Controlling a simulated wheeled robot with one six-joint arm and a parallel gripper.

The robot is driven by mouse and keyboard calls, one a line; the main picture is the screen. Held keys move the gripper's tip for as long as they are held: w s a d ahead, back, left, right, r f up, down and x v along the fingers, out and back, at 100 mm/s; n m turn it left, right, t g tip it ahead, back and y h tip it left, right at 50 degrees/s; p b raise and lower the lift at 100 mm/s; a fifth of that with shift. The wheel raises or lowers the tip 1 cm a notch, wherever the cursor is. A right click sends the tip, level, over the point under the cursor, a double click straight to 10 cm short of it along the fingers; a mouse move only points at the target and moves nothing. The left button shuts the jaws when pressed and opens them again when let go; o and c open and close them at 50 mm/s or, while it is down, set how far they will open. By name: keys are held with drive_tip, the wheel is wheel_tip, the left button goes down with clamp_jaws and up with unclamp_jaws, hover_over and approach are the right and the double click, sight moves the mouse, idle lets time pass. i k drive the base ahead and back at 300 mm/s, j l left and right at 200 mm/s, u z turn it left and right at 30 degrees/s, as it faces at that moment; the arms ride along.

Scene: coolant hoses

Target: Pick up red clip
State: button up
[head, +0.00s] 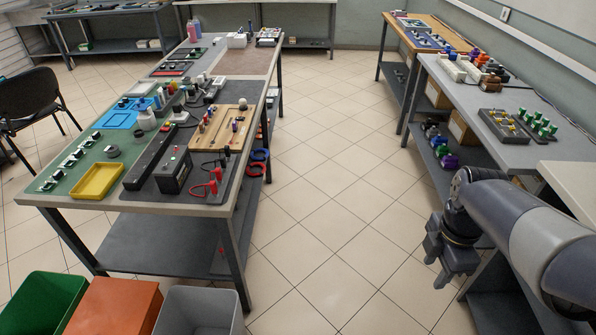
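Red clip-like pieces (212,186) with thin dark leads stand on a dark mat at the front right corner of the left workbench (130,206). They are small, and I cannot tell which single one is the red clip. My gripper (441,273) hangs at the right of the head view, over the aisle beside the right bench, far from the red pieces. Nothing shows held in it. Its fingers are seen at an angle, and whether they are apart or together is unclear.
A black box (173,170), a yellow tray (97,181) and a wooden board (222,129) lie near the red pieces. Bins (200,312) stand in front. The tiled aisle (330,190) is clear.

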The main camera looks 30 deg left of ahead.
sight(214, 185)
drive_tip(key=i+j+u, duration=0.1)
drive_tip(key=i+u, duration=1.05)
drive_tip(key=i+l+u, duration=0.2)
drive_tip(key=u, duration=0.15)
drive_tip(key=i+j+u, duration=0.1)
drive_tip(key=i+u, duration=0.15)
drive_tip(key=u, duration=0.2)
drive_tip(key=i+u, duration=0.3)
drive_tip(key=u, duration=0.15)
drive_tip(key=i+l+u, duration=0.15)
drive_tip(key=u, duration=0.25)
drive_tip(key=i, duration=0.1)
